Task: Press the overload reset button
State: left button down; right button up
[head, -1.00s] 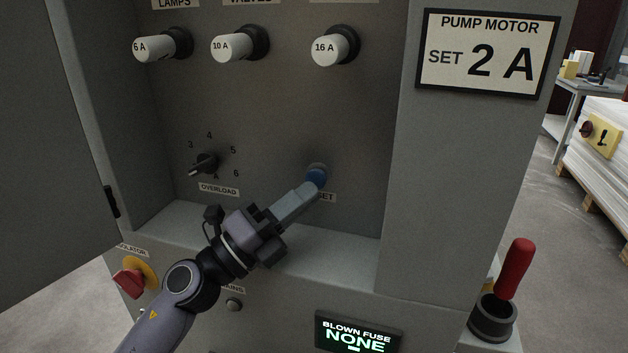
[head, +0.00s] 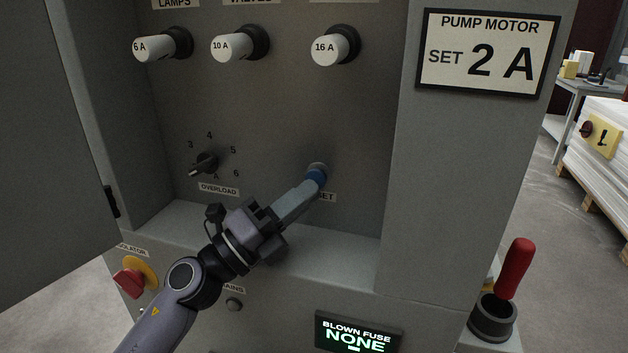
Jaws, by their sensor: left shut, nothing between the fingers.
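My right gripper does not show.
Fuse holders marked 6 A (head: 160,45), 10 A (head: 238,45) and 16 A (head: 333,47) stick out above. An open door (head: 50,150) stands at left. A ledge (head: 340,250) runs below the panel. A display (head: 357,335) reads "BLOWN FUSE NONE". A red-handled lever (head: 514,268) stands at right.

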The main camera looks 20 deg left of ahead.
pick_arm(q)
jog(key=shift+w, duration=0.25)
jog(key=shift+w, duration=0.5)
dwell(0.6)
jog(key=shift+s, duration=1)
jog(key=s+p, duration=0.1)
jog(key=s, duration=0.5)
jog(key=shift+a, duration=0.1)
dwell(0.4)
